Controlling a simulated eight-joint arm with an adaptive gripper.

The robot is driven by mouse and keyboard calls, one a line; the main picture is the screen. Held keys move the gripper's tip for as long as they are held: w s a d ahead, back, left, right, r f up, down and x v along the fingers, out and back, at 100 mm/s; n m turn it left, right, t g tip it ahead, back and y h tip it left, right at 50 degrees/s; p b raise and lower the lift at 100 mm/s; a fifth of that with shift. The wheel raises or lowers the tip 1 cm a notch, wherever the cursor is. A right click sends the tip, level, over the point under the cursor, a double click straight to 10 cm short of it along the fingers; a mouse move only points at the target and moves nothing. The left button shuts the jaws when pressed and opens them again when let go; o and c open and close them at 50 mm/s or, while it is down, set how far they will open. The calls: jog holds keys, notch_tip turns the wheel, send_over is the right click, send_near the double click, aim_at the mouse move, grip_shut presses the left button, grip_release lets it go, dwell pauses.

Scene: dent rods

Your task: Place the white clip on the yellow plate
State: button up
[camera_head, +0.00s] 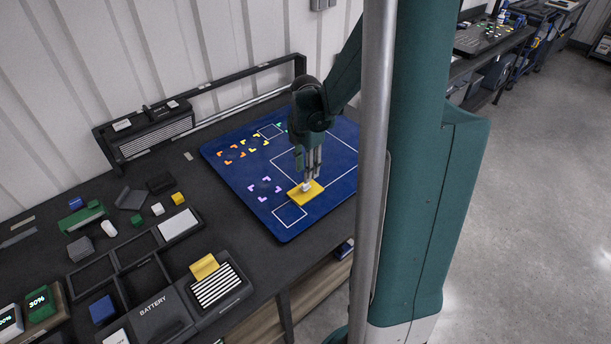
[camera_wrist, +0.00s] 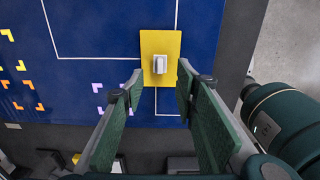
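The white clip (camera_wrist: 160,65) lies on the yellow plate (camera_wrist: 161,40), near its middle in the wrist view. The yellow plate (camera_head: 300,197) rests on the blue mat in the head view, and the clip (camera_head: 306,187) shows there as a small white piece beneath the fingertips. My gripper (camera_wrist: 158,78) is open, with one finger on each side of the clip and a visible gap to both. In the head view my gripper (camera_head: 308,176) points down just over the plate. Whether the fingertips touch the plate is unclear.
The blue mat (camera_head: 232,165) has white outlines and coloured corner marks. Left of it on the dark table are a divided tray (camera_head: 133,265), small blocks and a striped block with a yellow piece (camera_head: 204,266). A black frame (camera_head: 200,92) stands along the wall.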

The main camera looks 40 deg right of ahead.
aim_at(304, 185)
jog(key=shift+r, duration=2.05)
jog(key=s+a+r+m+t, duration=0.2)
jog(key=a+r+m, duration=0.25)
jog(key=a, duration=0.35)
jog(key=s+a+r+m+t, duration=0.1)
jog(key=s+a+r+m, duration=0.1)
jog(key=a+r+m, duration=0.35)
jog(key=s+a+r+m+t, duration=0.2)
jog(key=s+a+m, duration=0.2)
jog(key=a, duration=0.4)
jog(key=s+a+r+m+t, duration=0.2)
jog(key=s+a+m, duration=0.2)
jog(key=a, duration=0.4)
jog(key=shift+s+a+r, duration=0.25)
jog(key=shift+s, duration=0.35)
jog(key=shift+f, duration=0.1)
jog(key=shift+f+b, duration=1)
jog(key=shift+f, duration=0.05)
